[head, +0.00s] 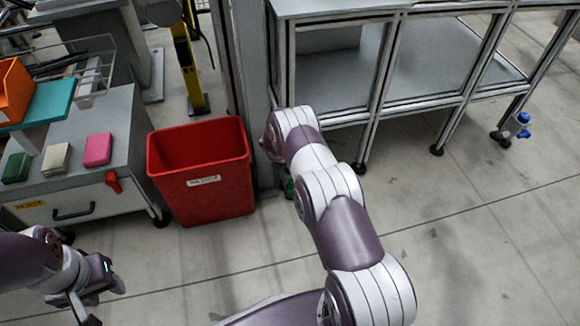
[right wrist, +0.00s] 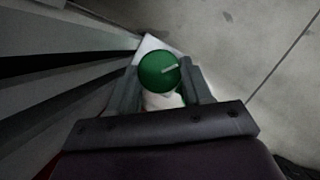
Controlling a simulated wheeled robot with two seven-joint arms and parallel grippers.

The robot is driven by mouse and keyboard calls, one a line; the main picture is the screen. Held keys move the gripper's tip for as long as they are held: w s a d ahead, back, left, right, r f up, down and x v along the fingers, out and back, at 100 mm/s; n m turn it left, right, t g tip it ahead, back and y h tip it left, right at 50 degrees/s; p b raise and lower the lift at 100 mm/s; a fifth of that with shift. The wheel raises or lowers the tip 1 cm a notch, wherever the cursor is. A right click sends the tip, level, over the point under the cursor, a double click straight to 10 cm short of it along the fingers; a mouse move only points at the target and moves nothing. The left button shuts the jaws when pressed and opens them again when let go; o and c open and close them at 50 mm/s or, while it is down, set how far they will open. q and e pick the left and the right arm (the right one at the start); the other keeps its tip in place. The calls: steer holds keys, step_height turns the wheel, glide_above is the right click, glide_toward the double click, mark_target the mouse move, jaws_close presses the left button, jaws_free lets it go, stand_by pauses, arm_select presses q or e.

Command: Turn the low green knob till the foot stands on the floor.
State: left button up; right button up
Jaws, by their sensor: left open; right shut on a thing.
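The round green knob (right wrist: 156,74) with a pale mark on its top sits between the two fingers of my right gripper (right wrist: 162,78) in the right wrist view. The right gripper is shut on it. In the head view a small green bit of the knob (head: 289,187) shows low by the bench's left leg, and my right arm hides most of it and the right gripper. The foot under the knob is hidden, so I cannot tell whether it touches the floor. My left gripper (head: 98,299) is open and empty at the lower left.
A red bin (head: 205,175) stands close left of the bench (head: 345,12) leg. A grey cabinet (head: 130,150) with coloured boxes is farther left. Other bench legs have black feet (head: 436,150), and blue knobs (head: 523,125) show at the far right. The floor at right is clear.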

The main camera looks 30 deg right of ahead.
steer(key=shift+m, duration=0.3)
steer(key=o, duration=1)
steer(key=shift+r, duration=0.15)
steer(key=shift+o, duration=0.2)
steer(key=shift+w, duration=0.1)
